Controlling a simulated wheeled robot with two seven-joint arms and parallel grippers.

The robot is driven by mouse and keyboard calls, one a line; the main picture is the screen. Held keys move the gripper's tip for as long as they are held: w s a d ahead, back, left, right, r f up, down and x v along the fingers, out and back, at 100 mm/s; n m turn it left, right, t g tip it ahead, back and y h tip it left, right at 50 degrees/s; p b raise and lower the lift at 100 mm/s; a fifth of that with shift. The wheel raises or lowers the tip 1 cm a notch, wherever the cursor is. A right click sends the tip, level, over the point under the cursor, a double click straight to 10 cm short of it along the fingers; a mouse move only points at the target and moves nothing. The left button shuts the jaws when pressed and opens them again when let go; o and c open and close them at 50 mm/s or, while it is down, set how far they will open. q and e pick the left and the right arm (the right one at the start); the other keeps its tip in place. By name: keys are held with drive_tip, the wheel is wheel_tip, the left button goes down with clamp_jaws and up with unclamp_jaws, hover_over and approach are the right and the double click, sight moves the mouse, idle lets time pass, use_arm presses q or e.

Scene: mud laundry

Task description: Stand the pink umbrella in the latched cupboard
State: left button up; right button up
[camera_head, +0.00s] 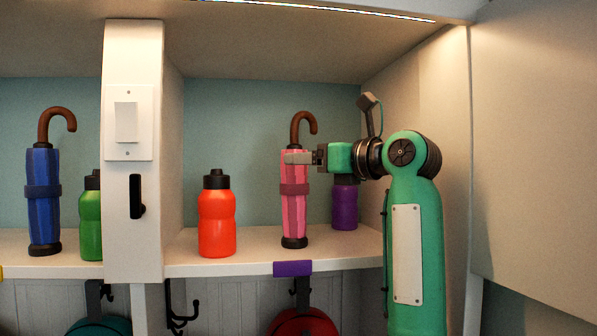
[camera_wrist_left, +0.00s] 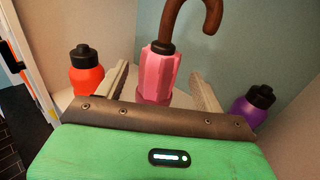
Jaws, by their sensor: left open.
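The pink umbrella (camera_head: 294,215) stands upright on the shelf, with its brown hooked handle at the top. In the left wrist view the pink umbrella (camera_wrist_left: 156,80) is between the two spread fingers of my left gripper (camera_wrist_left: 160,84), with a gap on each side. In the head view my left gripper (camera_head: 300,157) is at the umbrella's upper part, and one finger hides a bit of it. A black handle (camera_head: 137,196) is on the white upright panel at left. I cannot tell which part is the latched cupboard. My right gripper is out of view.
An orange bottle (camera_head: 216,218) stands left of the umbrella and a purple bottle (camera_head: 345,208) stands behind to its right. A blue umbrella (camera_head: 43,200) and a green bottle (camera_head: 90,215) are left of the panel. A large pale panel (camera_head: 535,140) is at right.

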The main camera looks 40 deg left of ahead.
use_arm(q)
drive_tip(key=shift+s+d+b, duration=0.1)
drive_tip(key=shift+d+b, duration=0.35)
drive_tip(key=shift+d, duration=0.95)
